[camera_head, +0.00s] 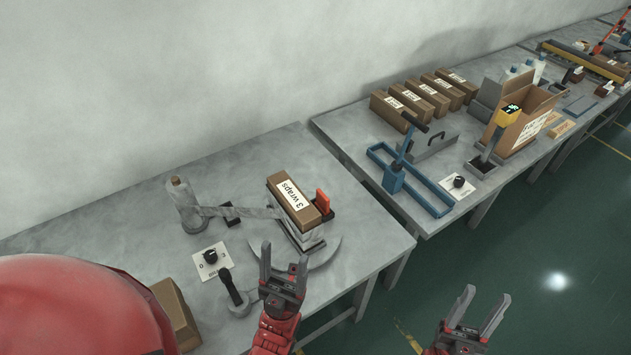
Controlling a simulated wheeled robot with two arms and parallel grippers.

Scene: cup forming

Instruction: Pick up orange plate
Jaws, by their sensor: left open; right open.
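A small orange plate (323,201) stands upright beside the right end of a brown box (290,200) labelled "3 wraps". Its lower part is hidden by a dark holder. The box sits on a round grey turntable (327,250) on the near table. My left gripper (284,257) is open and empty, in front of the turntable, nearer to me than the plate and to its lower left in the picture. My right gripper (485,297) is open and empty, over the green floor beyond the table's right edge.
A wrap roll post (184,203), a knob panel (211,259) and a black-handled lever (231,288) stand left of the turntable. A brown box (173,312) is at the lower left. The second table holds a blue frame (428,193) and several boxes.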

